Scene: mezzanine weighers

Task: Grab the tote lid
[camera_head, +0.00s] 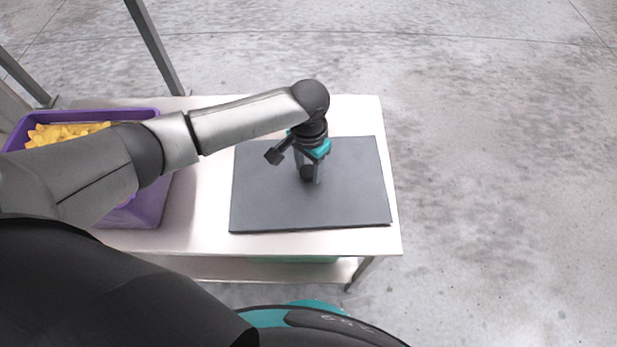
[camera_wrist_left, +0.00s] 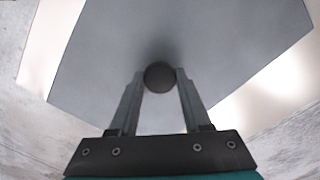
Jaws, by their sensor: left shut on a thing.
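The tote lid (camera_head: 350,205) is a flat dark grey rectangular panel on the white table. A round dark knob (camera_wrist_left: 159,77) stands near its middle. My left gripper (camera_head: 309,178) points down over the lid and is shut on this knob. In the left wrist view my left gripper (camera_wrist_left: 160,84) has one finger on each side of the knob, and the lid (camera_wrist_left: 215,40) fills most of the picture behind it. I cannot tell whether the lid rests on the table or is slightly raised. My right gripper is not in view.
A purple tote (camera_head: 150,208) with yellow items (camera_head: 65,133) stands at the table's left, partly hidden by my left arm. The white table (camera_head: 205,200) has a lower shelf (camera_head: 225,268). Bare concrete floor (camera_head: 490,180) lies to the right. Grey metal posts (camera_head: 155,48) rise behind the tote.

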